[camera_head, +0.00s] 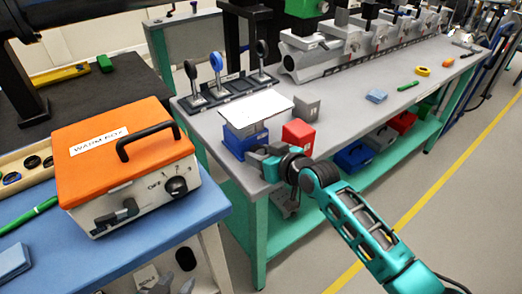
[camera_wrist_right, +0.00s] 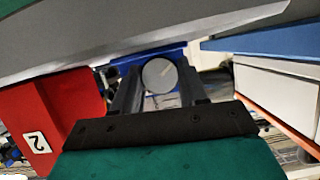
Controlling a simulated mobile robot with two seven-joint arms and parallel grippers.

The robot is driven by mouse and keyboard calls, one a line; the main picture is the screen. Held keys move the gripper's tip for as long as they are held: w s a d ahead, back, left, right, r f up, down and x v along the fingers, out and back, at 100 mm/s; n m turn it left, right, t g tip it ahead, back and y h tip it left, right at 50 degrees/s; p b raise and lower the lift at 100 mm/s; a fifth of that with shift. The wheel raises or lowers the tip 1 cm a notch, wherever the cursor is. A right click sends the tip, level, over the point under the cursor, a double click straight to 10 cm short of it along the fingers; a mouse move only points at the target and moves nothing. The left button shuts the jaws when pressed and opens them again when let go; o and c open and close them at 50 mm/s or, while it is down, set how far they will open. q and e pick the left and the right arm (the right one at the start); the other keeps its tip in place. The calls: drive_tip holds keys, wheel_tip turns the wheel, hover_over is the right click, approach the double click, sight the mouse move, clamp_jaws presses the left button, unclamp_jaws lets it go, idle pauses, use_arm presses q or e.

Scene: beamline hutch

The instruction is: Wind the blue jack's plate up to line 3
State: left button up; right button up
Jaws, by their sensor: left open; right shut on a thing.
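The blue jack (camera_head: 247,143) stands near the front edge of the grey bench, with a pale flat plate (camera_head: 256,107) above its body. A round grey knob (camera_wrist_right: 160,75) shows in the right wrist view in front of the jack's blue body (camera_wrist_right: 182,53). My right gripper (camera_head: 262,160) reaches the jack's front side. In the right wrist view its two dark fingers (camera_wrist_right: 158,88) are shut on the knob, one on each side. The height lines are not readable in these views. My left gripper is not in view.
A red block (camera_head: 298,136), marked 2 in the right wrist view (camera_wrist_right: 35,120), stands close beside the jack. A grey block (camera_head: 306,106) is behind it. Lens holders (camera_head: 216,64) stand behind the jack. The orange-lidded warm box (camera_head: 125,150) sits on the blue table at left.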

drive_tip(key=o, duration=1.1)
drive_tip(key=shift+c, duration=0.2)
drive_tip(key=p+v, duration=0.2)
drive_tip(key=v, duration=1.1)
drive_tip(key=shift+f, duration=0.15)
drive_tip(key=s+d+f+m+h, duration=0.2)
drive_tip(key=s+d+f, duration=0.3)
drive_tip(key=s+f, duration=0.3)
drive_tip(key=s+d+f+m+h, duration=0.2)
drive_tip(key=s+d+f+h, duration=0.2)
drive_tip(key=s+f, duration=0.4)
drive_tip(key=shift+s+d+f, duration=0.25)
drive_tip(key=shift+s+d, duration=0.1)
drive_tip(key=shift+d, duration=0.25)
